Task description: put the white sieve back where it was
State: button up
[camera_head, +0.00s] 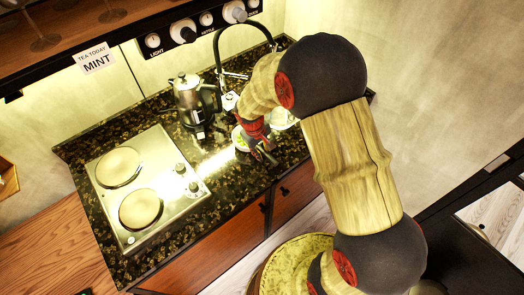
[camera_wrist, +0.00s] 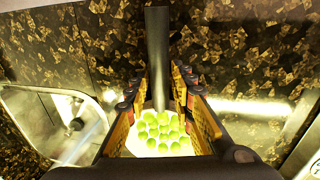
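The white sieve (camera_head: 239,139) shows only in part on the counter side of my gripper (camera_head: 262,143) in the head view; the arm and fingers cover much of it. In the wrist view, a white bowl (camera_wrist: 134,147) with several round green things (camera_wrist: 160,132) shows between the fingers. A dark straight handle (camera_wrist: 158,55) runs away from it between the fingertips of my gripper (camera_wrist: 160,74). The fingers stand one on each side of the handle, close to it. I cannot tell whether they press on it. The bowl's near side is hidden by the gripper.
A metal coffee pot (camera_head: 188,98) and a black tap (camera_head: 219,60) stand behind my gripper. A two-plate hob (camera_head: 150,170) is to the left. Dark speckled counter (camera_head: 225,185) is clear in front.

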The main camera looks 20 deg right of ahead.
jog(key=shift+o, duration=0.8)
jog(key=shift+r, duration=0.3)
jog(key=s+a+r+m+t+y+p, duration=0.1)
jog(key=s+r, duration=0.4)
jog(key=r, duration=0.8)
jog(key=s+r+m+t+p, duration=0.1)
jog(key=s+r, duration=0.3)
jog(key=r, duration=0.9)
jog(key=s+r+m+t, duration=0.1)
jog(key=s+r, duration=0.2)
jog(key=s, duration=0.4)
jog(key=s+a+r+t+y, duration=0.1)
jog(key=s+r, duration=0.3)
jog(key=s, duration=0.2)
jog(key=shift+s+m+t, duration=0.35)
jog(key=shift+m+t, duration=0.05)
jog(key=shift+a, duration=0.1)
